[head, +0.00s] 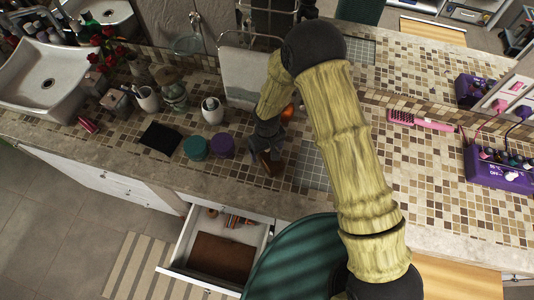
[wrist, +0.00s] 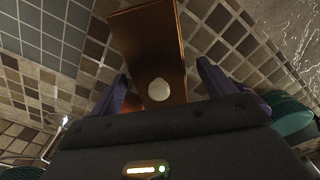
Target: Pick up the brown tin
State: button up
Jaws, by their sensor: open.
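The brown tin (wrist: 150,45) shows in the wrist view as a coppery brown box with a pale round spot on its near end. In the head view the brown tin (head: 271,165) sits on the tiled counter, partly hidden by my gripper (head: 264,150). In the wrist view my gripper (wrist: 163,82) is open, with one purple finger on each side of the tin's near end. A gap shows beside the tin on both sides. I cannot tell how far the fingers reach down along it.
A purple round container (head: 223,147) and a teal one (head: 196,147) stand close to the left. A black flat item (head: 160,137) lies beyond them. An open drawer (head: 222,255) is below the counter edge. A purple device (head: 497,175) stands far right.

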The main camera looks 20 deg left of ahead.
jog(key=shift+f+p, duration=0.45)
jog(key=shift+f, duration=1)
jog(key=shift+w, duration=0.1)
jog(key=c, duration=1.4)
